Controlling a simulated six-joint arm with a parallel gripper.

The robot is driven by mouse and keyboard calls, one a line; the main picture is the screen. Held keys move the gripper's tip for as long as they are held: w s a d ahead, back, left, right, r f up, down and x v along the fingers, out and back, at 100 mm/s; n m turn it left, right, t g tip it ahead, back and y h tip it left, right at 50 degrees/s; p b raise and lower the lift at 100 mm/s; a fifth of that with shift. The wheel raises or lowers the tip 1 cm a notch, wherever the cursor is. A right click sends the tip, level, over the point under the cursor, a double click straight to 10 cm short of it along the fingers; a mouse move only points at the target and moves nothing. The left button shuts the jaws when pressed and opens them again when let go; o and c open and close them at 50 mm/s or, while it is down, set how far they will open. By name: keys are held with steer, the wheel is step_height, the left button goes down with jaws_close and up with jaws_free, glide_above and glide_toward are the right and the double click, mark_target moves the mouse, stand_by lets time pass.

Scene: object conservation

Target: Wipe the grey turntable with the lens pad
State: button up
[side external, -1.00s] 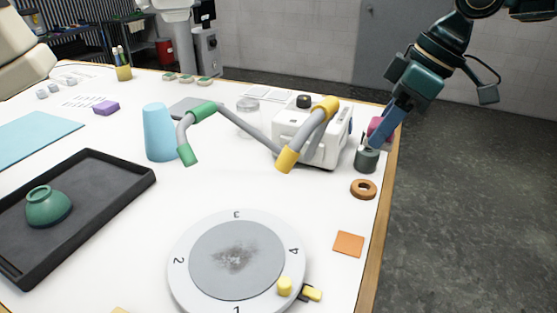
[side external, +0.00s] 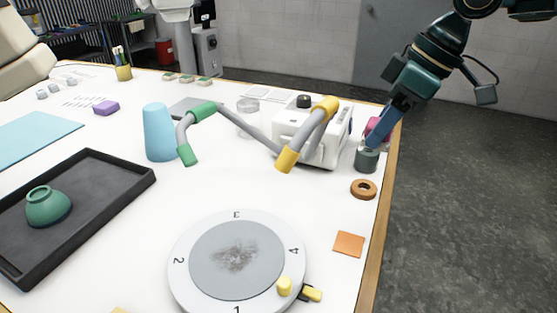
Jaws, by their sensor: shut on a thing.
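The grey turntable (side external: 215,285) is a round disc inside a white numbered ring at the bottom middle. A dark smudge (side external: 236,257) covers its centre. My gripper (side external: 370,148) is at the right edge of the table, far behind and to the right of the turntable. Its blue fingers point down at a dark green cylinder (side external: 367,160), which looks like the lens pad, and are shut on its top. The fingertips are small and partly hidden. I cannot tell whether the cylinder rests on the table.
A pink object (side external: 377,127) is behind my fingers. A white box (side external: 310,140) and a bent grey tube (side external: 245,125) stand left. A yellow knob (side external: 284,285) sits at the turntable's edge.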

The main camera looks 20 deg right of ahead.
steer(key=s+a+f+m+h, duration=0.1)
steer(key=s+a+f+m, duration=0.1)
steer(key=a, duration=0.3)
steer(key=s+a+f+m+t+h, duration=0.1)
steer(key=s+a+f+m, duration=0.1)
steer(key=a+f+m, duration=0.2)
steer(key=s+a+f+m+h, duration=0.1)
steer(key=a+f+m, duration=0.2)
steer(key=a+f, duration=0.2)
steer(key=shift+s+a+t, duration=0.2)
steer(key=shift+a, duration=0.4)
steer(key=shift+s+a+t, duration=0.2)
steer(key=shift+a, duration=0.35)
steer(key=w+a+r, duration=0.3)
steer(key=w+a, duration=0.3)
steer(key=a, duration=0.5)
steer(key=shift+w+a, duration=0.3)
steer(key=shift+a, duration=0.1)
steer(key=shift+f, duration=0.15)
